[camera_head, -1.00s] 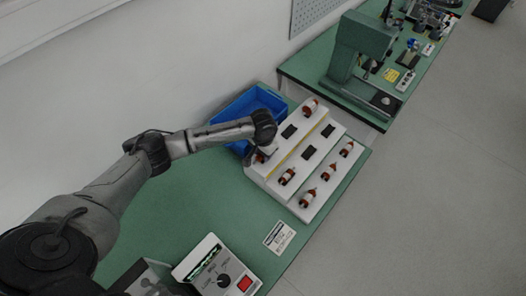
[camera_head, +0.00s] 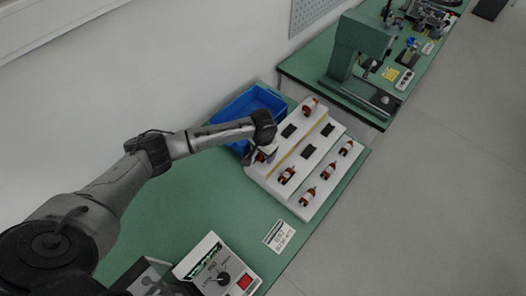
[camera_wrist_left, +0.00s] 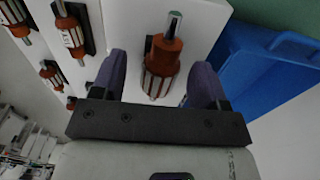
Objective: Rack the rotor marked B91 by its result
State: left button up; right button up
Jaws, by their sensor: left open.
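A white stepped rack (camera_head: 318,192) stands on the green bench and holds several copper-and-white rotors. My left gripper (camera_head: 264,152) is over the rack's upper step at its near left end. In the left wrist view, the open dark fingers of my left gripper (camera_wrist_left: 160,70) stand on either side of a rotor (camera_wrist_left: 162,58) with a copper winding and a metal shaft. A gap shows on each side of it. No mark is readable on this rotor. Other rotors (camera_wrist_left: 70,37) sit on the lower steps, one with a label too small to read. My right gripper is not in view.
A blue bin (camera_head: 238,105) stands behind the rack, close to the gripper. Dark empty holders (camera_head: 308,152) show on the rack. A printed card (camera_head: 279,236) and a tester with a knob and red button (camera_head: 218,270) are nearer. A green press (camera_head: 362,45) stands beyond.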

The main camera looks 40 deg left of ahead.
pick_arm(q)
notch_tip(320, 180, up, 14)
dwell(0.8)
jog(key=shift+f, duration=0.15)
dwell(0.4)
